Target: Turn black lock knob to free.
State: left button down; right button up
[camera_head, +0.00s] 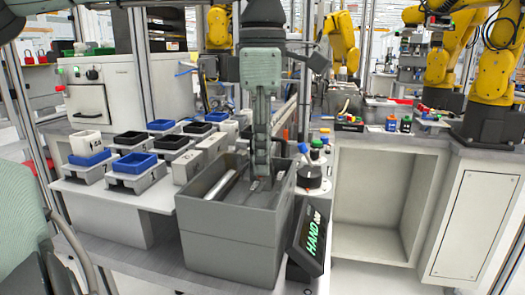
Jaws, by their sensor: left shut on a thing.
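My left gripper (262,178) points straight down, with its fingertips inside the open grey bin (228,239) near its right side. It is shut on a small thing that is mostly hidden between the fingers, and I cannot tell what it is. A small black knob (92,74) shows on the front of the white cabinet (88,106) at the back left, well away from the gripper. I cannot tell whether it is the lock knob, and its setting is too small to read. My right gripper is not in view.
Blue and black trays (134,162) stand on blocks left of the bin. A dark display (308,240) with green letters "HAND" leans at the bin's right. A round fixture (314,178) with coloured knobs stands behind it. Yellow arms (495,75) stand at the back right.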

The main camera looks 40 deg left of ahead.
pick_arm(q)
jog(key=c, duration=1.2)
grip_release()
notch_tip(320, 180, up, 12)
